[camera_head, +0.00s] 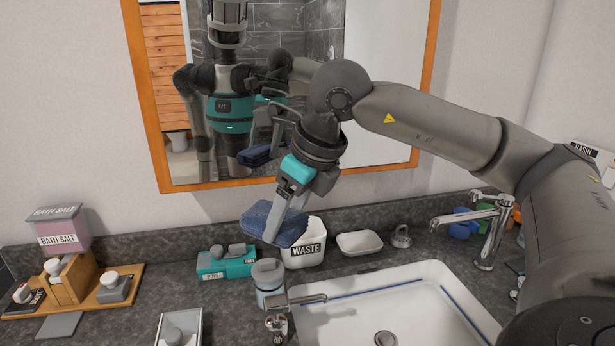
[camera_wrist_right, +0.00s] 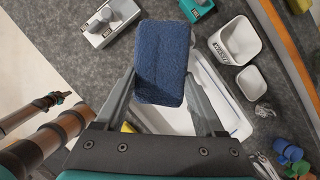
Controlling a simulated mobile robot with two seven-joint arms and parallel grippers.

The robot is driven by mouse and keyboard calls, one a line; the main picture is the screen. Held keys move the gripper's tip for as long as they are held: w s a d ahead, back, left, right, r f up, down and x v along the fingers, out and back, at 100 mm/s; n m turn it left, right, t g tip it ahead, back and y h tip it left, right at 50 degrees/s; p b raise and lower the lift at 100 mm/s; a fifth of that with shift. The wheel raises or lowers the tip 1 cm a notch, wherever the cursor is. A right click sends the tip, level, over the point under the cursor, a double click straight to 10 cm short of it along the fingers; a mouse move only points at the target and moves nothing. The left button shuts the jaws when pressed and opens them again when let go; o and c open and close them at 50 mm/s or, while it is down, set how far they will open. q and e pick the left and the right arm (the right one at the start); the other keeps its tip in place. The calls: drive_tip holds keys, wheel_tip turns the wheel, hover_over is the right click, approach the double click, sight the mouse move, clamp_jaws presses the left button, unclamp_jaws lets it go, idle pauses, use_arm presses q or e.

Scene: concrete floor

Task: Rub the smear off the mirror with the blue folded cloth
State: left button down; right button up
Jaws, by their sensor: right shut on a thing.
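The blue folded cloth (camera_head: 257,219) is held in my right gripper (camera_head: 284,212), in front of the wall below the mirror and above the counter. In the right wrist view the cloth (camera_wrist_right: 163,50) sits between the two fingers of the right gripper (camera_wrist_right: 161,82), which are shut on its sides. The mirror (camera_head: 385,85) has an orange wooden frame and hangs on the wall behind my right arm. It reflects my body, the gripper and the cloth. I cannot make out a smear; my arm covers part of the glass. My left gripper is not in view.
Below the cloth are a white WASTE bin (camera_head: 303,257), a grey-lidded jar (camera_head: 268,277) and a teal box (camera_head: 226,264). The sink (camera_head: 437,268) has a tap (camera_head: 478,222) at right. A wooden stand (camera_head: 75,279) with a bath salt box (camera_head: 60,233) is at left.

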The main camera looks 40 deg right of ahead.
drive_tip(key=d+r+m+h, duration=0.1)
drive_tip(key=m, duration=0.1)
drive_tip(key=d+r+m, duration=0.1)
drive_tip(key=m, duration=0.1)
drive_tip(key=d+r+m+h, duration=0.1)
drive_tip(key=m, duration=0.1)
drive_tip(key=shift+r+m+h+p, duration=0.3)
drive_tip(key=shift+r+m, duration=0.05)
drive_tip(key=shift+m, duration=0.05)
drive_tip(key=w+d+r+m+p, duration=0.1)
drive_tip(key=w+d+m+p, duration=0.1)
drive_tip(key=w+d, duration=0.2)
drive_tip(key=shift+w+h, duration=0.4)
drive_tip(key=shift+w, duration=0.25)
drive_tip(key=shift+d, duration=0.1)
drive_tip(key=o, duration=1)
drive_tip(key=shift+c, duration=0.2)
drive_tip(key=c, duration=0.6)
drive_tip(key=shift+c, duration=0.2)
